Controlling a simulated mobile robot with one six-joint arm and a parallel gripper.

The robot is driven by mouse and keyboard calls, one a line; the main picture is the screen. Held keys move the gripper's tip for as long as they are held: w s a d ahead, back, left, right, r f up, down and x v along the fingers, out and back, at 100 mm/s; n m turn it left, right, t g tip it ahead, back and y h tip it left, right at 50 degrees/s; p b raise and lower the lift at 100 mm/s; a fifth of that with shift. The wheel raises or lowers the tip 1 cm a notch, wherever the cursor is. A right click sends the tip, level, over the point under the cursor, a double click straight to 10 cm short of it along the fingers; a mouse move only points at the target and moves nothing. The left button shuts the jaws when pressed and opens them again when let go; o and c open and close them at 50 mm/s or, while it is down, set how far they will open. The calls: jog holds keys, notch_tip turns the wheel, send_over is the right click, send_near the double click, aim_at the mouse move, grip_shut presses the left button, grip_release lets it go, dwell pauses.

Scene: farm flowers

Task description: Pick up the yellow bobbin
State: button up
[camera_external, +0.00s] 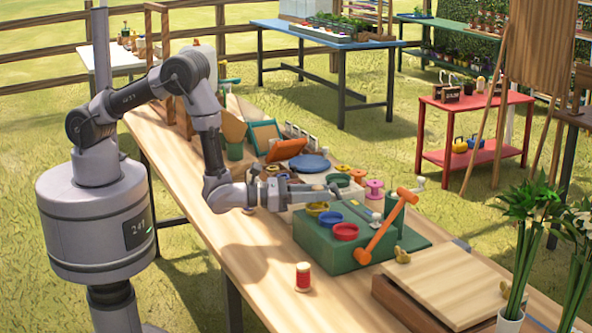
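My gripper (326,191) reaches in from the left, nearly level, over the green machine block (325,246) and the pale box behind it. Its fingers are small here, and I cannot tell whether they are apart. I cannot tell for sure which one is the yellow bobbin. A pink bobbin (374,189) stands right of the fingertips. No held object is visible.
A red thread spool (303,277) stands at the front. A wooden box (449,283) lies right. The front-left tabletop is clear.

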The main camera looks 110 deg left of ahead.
grip_shut()
jog(key=shift+r, duration=0.15)
